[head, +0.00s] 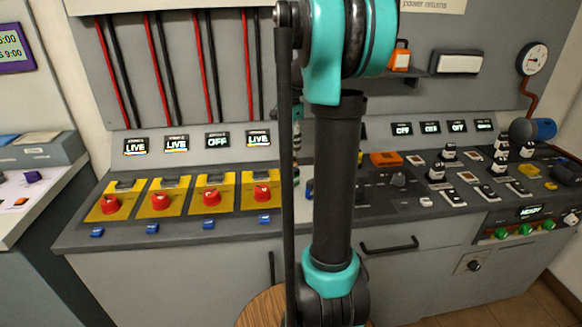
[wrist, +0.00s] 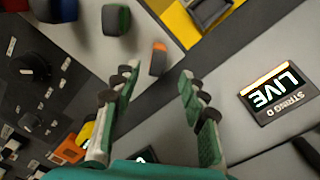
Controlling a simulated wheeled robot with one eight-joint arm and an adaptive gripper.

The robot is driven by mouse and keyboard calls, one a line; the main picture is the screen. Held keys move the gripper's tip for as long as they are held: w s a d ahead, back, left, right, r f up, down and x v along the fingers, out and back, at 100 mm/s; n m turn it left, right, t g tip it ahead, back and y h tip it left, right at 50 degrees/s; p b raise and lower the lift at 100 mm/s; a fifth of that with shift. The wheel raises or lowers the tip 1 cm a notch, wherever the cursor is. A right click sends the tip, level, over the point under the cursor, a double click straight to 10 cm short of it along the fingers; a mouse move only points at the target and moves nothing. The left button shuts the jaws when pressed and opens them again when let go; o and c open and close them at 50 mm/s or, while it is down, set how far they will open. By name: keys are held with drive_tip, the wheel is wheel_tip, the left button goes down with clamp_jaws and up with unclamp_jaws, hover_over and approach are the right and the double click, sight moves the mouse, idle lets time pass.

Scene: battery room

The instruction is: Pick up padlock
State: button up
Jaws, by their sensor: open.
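I cannot pick out a padlock with certainty. A small orange block with a dark loop on top (head: 400,57), standing on the back panel's shelf in the head view, looks most like one. My gripper (wrist: 157,80) is open and empty in the wrist view, its two green-padded fingers apart above the console. A small grey piece with an orange end (wrist: 158,58) lies beyond and between the fingertips; I cannot tell what it is.
Red rotary switches on yellow plates (head: 157,198) line the console's left. Black knobs and an orange block (head: 386,159) crowd its right.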

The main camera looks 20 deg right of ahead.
sight(291, 157)
drive_tip(key=shift+s+d+f, duration=0.15)
drive_tip(key=shift+f, duration=2.45)
clamp_jaws()
